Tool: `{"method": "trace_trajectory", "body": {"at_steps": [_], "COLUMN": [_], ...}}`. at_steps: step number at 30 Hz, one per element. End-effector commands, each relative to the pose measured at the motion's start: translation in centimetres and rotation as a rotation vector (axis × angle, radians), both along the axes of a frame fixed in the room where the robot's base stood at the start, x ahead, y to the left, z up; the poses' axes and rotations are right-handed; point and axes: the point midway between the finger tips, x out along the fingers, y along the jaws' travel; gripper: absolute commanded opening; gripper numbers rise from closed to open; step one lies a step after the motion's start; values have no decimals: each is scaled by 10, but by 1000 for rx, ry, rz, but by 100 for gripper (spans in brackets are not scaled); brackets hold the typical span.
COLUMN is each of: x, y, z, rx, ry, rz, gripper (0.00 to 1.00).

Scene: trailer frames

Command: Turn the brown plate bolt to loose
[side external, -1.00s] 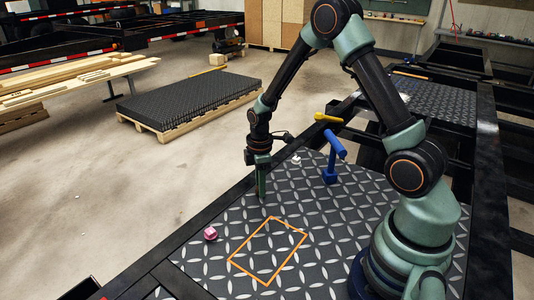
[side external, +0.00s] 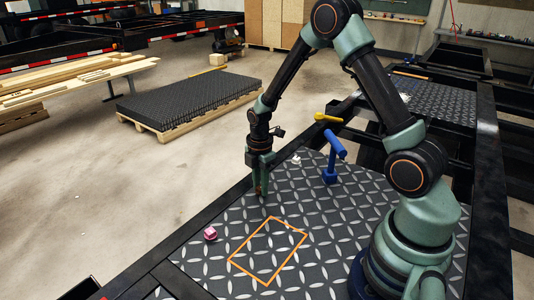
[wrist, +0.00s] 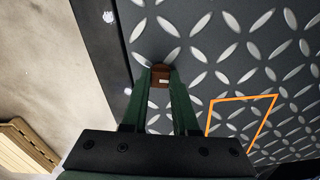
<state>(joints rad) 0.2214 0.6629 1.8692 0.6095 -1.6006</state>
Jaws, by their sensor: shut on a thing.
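The brown bolt (wrist: 160,73) sits at the dark edge of the diamond-pattern plate in the wrist view, with a small pale mark on its near side. My gripper (wrist: 160,80) points down at it, with the two green fingers on either side of its head, shut on it. In the side external view my gripper (side external: 259,190) is low at the plate's far left edge, and the bolt shows only as a small brownish spot between the fingertips.
A pink bolt (side external: 210,234) and a white one (side external: 296,158) are on the plate (side external: 310,205). An orange outlined square (side external: 242,246) marks a clear patch.

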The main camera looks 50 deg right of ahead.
Motion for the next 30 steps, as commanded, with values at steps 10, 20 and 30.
{"method": "trace_trajectory", "body": {"at_steps": [10, 20, 30], "x": [0, 0, 1], "y": [0, 0, 0], "z": [0, 0, 41], "rx": [0, 0, -1], "ry": [1, 0, -6], "rz": [0, -1, -1], "gripper": [46, 57, 57]}}
